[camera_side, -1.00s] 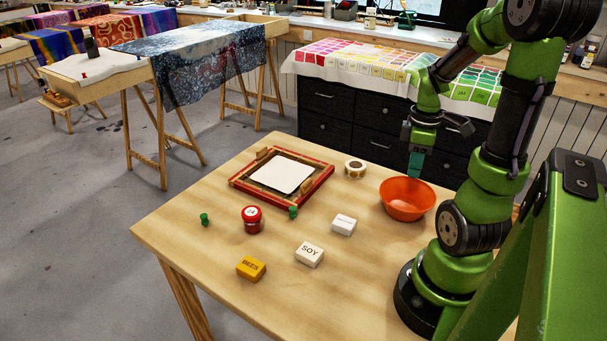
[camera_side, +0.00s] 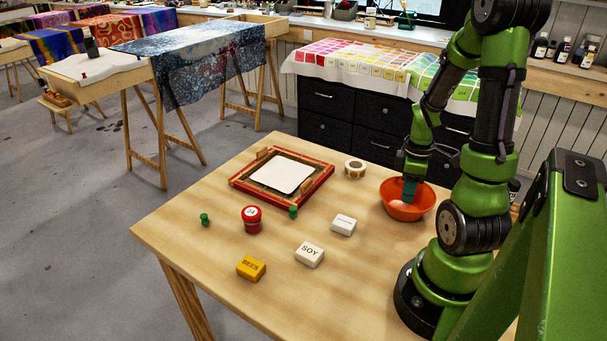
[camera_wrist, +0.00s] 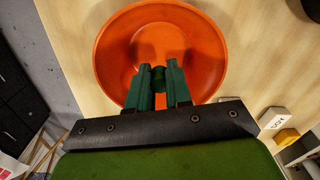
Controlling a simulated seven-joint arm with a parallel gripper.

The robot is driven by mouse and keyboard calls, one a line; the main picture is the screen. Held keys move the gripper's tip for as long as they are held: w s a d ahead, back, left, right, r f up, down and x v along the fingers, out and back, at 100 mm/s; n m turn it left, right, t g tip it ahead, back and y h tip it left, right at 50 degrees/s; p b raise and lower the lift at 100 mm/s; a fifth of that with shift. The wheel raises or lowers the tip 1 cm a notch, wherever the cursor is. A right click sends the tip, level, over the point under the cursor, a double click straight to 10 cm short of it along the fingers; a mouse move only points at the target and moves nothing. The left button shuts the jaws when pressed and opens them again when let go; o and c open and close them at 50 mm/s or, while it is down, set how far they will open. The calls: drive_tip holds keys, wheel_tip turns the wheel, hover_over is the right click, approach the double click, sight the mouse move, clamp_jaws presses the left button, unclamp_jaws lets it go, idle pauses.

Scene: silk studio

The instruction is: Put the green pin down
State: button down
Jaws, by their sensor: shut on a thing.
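My gripper (camera_side: 409,192) is down at the orange bowl (camera_side: 404,212), its fingertips inside the rim. In the wrist view my gripper (camera_wrist: 159,80) is over the orange bowl (camera_wrist: 112,55). It is shut on a green pin (camera_wrist: 158,76), held between the fingertips. I cannot tell whether the pin touches the bowl's bottom. Two other green pins stand on the table: one at the left (camera_side: 204,219) and one beside the red jar (camera_side: 293,211).
The red jar (camera_side: 252,220), yellow block (camera_side: 251,268), SOY block (camera_side: 309,254) and white block (camera_side: 343,225) stand on the wooden table. A red frame (camera_side: 245,186) with white cloth and a tape roll (camera_side: 355,168) lie behind. The table's front left is clear.

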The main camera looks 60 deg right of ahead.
drive_tip(key=c, duration=1)
unclamp_jaws()
drive_tip(key=shift+o, duration=0.2)
wheel_tip(320, 180, up, 7)
drive_tip(key=shift+r, duration=0.1)
